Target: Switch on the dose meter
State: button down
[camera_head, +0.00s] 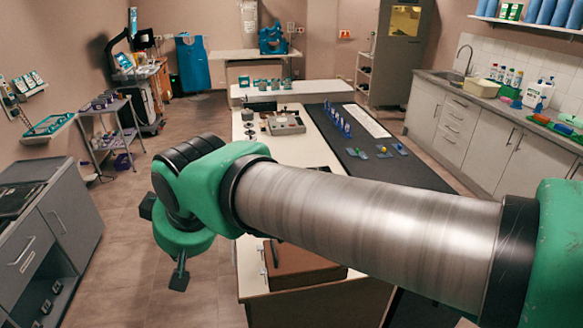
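No thing here can be named for certain as the dose meter. A low grey device (287,125) with small dark parts on top sits on the white part of the central table, a candidate too small to read. Small dark items stand just left of it. My arm crosses the foreground from the right. My gripper (179,276) appears to be the dark end below the green wrist, over the floor left of the table and well apart from the device. Its fingers are not clear enough to tell open from shut. Nothing is seen held in it.
The central table (308,146) has a dark mat (405,172) with small blue and green items. A brown case (298,266) is low at its near end. A grey cabinet (45,225) and trolley (108,128) stand left, a sink counter (500,104) right. The left floor is clear.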

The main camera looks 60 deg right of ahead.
jog(key=w+d+f+m+h+p, duration=0.1)
jog(key=w+d+m+h, duration=0.1)
jog(key=w+d, duration=1.3)
jog(key=w+d+m+h+p, duration=0.1)
jog(key=w+d+m, duration=0.1)
jog(key=w+d, duration=1.2)
jog(key=s+d+f+m+h, duration=0.1)
jog(key=d+f, duration=0.5)
jog(key=d, duration=0.9)
jog(key=s+d+f+m+h+p, duration=0.1)
jog(key=d+f, duration=0.6)
jog(key=d, duration=0.7)
jog(key=s+d+f+m+h, duration=0.1)
jog(key=d+f, duration=0.6)
jog(key=d, duration=0.8)
jog(key=shift+s+d+h, duration=0.3)
jog(key=shift+s+d, duration=0.05)
jog(key=shift+s, duration=0.55)
jog(key=shift+d, duration=0.1)
